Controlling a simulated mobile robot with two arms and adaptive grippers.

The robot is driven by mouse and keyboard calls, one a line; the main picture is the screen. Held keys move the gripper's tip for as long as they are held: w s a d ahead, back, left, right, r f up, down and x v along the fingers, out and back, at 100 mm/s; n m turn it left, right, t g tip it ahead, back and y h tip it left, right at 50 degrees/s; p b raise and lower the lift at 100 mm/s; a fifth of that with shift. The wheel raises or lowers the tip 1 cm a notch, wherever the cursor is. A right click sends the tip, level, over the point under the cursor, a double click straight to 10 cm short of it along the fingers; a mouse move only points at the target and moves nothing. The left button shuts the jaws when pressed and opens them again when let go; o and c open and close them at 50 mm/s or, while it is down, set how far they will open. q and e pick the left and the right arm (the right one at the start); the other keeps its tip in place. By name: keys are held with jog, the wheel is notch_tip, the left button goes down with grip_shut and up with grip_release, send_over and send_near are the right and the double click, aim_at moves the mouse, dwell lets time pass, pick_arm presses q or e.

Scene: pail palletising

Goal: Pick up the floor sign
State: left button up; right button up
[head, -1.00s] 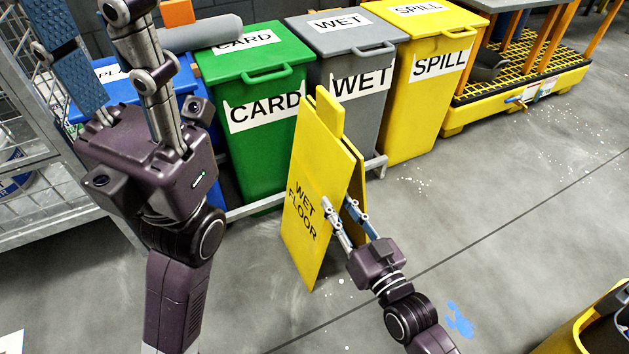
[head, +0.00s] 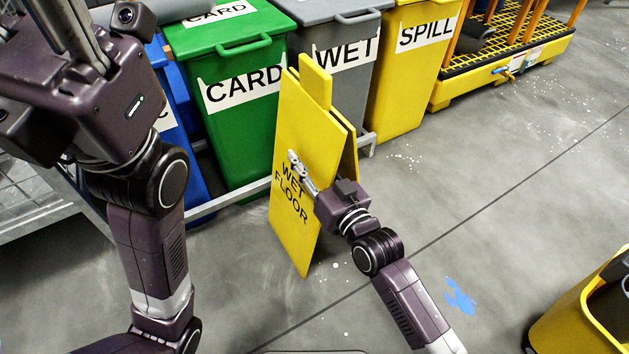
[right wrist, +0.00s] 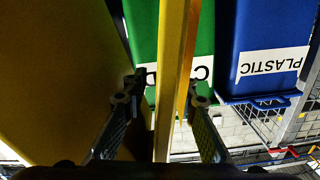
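The yellow floor sign (head: 297,215), marked WET FLOOR, stands upright as an A-frame on the grey floor in the head view. My right gripper (head: 300,172) is at its right edge, with one finger in front of the front panel and the other hidden behind. In the right wrist view, the sign's panel edge (right wrist: 172,90) runs between the spread fingers of the right gripper (right wrist: 168,98), with a gap showing on the left side. My left gripper (head: 72,40) is raised at the upper left, its fingers spread and empty, the tips cut off by the frame.
Behind the sign stand a green CARD bin (head: 235,125), a grey WET bin (head: 345,85) and a yellow SPILL bin (head: 405,85) on a low rail. A yellow spill pallet (head: 505,75) stands at the back right, a yellow bucket (head: 575,325) at lower right.

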grip_shut()
dwell(0.5)
jog(key=shift+w+r, duration=0.1)
jog(key=shift+r, duration=0.15)
